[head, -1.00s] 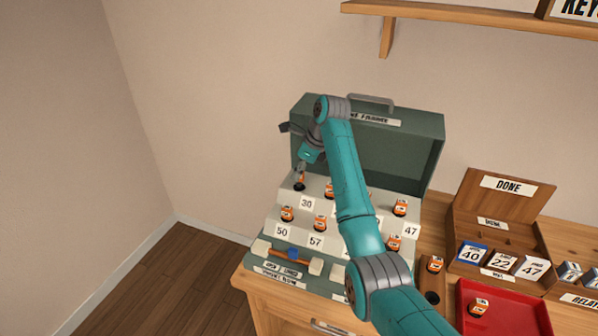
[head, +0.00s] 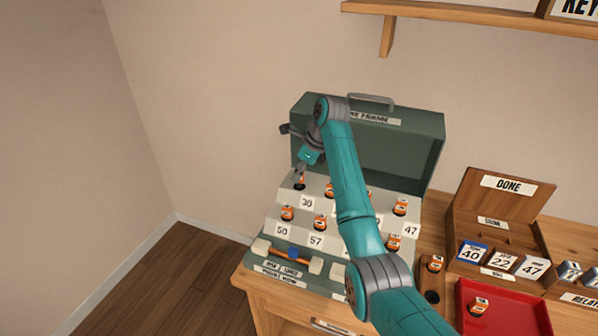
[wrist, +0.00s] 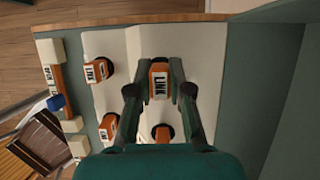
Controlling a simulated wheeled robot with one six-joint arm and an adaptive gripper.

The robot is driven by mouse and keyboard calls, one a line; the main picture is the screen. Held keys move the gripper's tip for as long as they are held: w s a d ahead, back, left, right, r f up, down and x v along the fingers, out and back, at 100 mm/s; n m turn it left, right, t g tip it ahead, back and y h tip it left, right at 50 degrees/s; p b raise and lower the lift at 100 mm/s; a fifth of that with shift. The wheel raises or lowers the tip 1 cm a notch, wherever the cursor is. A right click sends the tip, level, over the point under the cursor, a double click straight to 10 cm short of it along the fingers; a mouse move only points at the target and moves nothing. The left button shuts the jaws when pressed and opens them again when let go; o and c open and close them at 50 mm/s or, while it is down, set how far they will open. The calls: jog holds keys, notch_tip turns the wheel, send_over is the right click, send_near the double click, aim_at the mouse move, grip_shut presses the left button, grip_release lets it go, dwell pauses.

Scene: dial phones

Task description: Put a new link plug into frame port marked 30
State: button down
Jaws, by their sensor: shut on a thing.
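The frame is a green case with stepped pale tiers (head: 268,233) and several orange link plugs standing in its ports. The label 30 (head: 307,203) is on the top tier at the left. My gripper (head: 302,173) is shut on this plug, which is upright at the dark port just above the label 30. Whether it is fully seated cannot be told. My arm hides part of the frame's middle.
Below the tiers is a bar with pale ends and a blue middle (head: 293,252). To the right are a red tray (head: 510,315) with one orange plug, and a wooden DONE box (head: 505,200) with tags 40, 22 and 47. The case's raised lid (head: 410,150) stands behind.

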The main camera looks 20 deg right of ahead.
jog(key=shift+f, duration=0.95)
jog(key=c, duration=0.7)
grip_release()
jog(key=shift+c, duration=0.2)
jog(key=shift+r, duration=0.1)
jog(key=shift+r, duration=3.7)
jog(key=shift+r, duration=0.1)
